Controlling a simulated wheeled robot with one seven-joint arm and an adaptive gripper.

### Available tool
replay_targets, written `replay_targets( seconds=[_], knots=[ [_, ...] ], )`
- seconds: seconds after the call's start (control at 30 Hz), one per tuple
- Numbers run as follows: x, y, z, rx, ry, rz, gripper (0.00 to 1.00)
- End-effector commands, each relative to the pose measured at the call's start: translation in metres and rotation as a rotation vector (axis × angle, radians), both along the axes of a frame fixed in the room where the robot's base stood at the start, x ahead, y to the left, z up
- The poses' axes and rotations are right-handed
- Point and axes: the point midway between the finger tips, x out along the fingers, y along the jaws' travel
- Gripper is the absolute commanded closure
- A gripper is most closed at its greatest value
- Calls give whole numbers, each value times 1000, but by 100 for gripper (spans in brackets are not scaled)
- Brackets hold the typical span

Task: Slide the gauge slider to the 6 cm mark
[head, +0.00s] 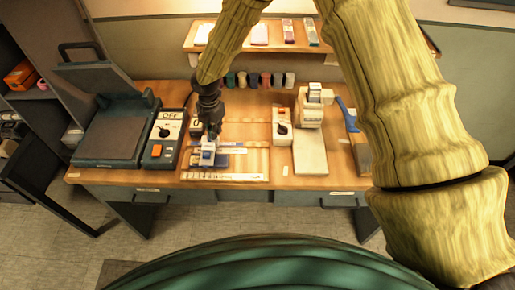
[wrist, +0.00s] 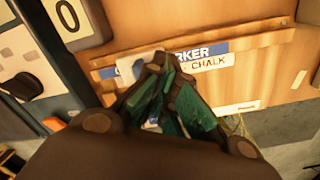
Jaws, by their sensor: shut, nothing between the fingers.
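The wooden gauge board (head: 256,160) lies on the desk, with a pale marked strip (head: 225,177) along its front edge. A small blue and white block (head: 208,155), which looks like the gauge slider, sits at the board's left part. My gripper (head: 212,134) is shut and empty, pointing down right at or just behind this block; I cannot tell whether they touch. In the wrist view my gripper (wrist: 160,85) covers part of a blue and white label strip (wrist: 205,57) reading "MARKER" and "CHALK". The slider is not clear there, and the scale marks are too small to read.
Left of the board stand a switch box (head: 163,138) marked OFF and a dark flat press (head: 108,135) with a raised lid. Right of it are a small dial box (head: 282,126) and a white-based device (head: 310,150). Several spools (head: 253,80) line the back.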

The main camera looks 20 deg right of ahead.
Motion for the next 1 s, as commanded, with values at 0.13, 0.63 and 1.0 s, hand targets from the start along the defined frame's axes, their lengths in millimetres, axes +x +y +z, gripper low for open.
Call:
replay_targets(
  seconds=[0.13,0.63,1.0],
  knots=[
    [-14,-4,-23,-13,31,3,100],
    [-14,-4,-13,-13,31,3,100],
    [-14,-6,12,-9,30,3,100]
  ],
)
